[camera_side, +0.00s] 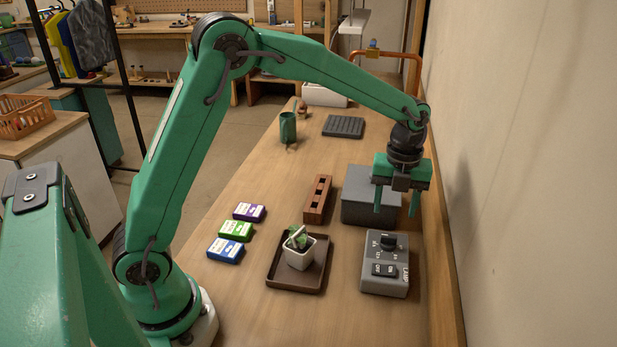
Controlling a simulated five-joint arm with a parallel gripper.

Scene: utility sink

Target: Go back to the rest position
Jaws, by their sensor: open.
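My gripper (396,203) is at the right, at the end of my raised green arm. It points down with its two green fingers apart and nothing between them. It hangs in front of a dark grey box (357,197) and beyond the grey lamp switch box (384,279). In this view the fingers overlap the grey box's right part and hide some of it. I cannot tell the exact gap between the fingertips and the bench.
A green mug (288,127) and dark pad (343,126) lie farther back. A wall (530,170) bounds the right.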

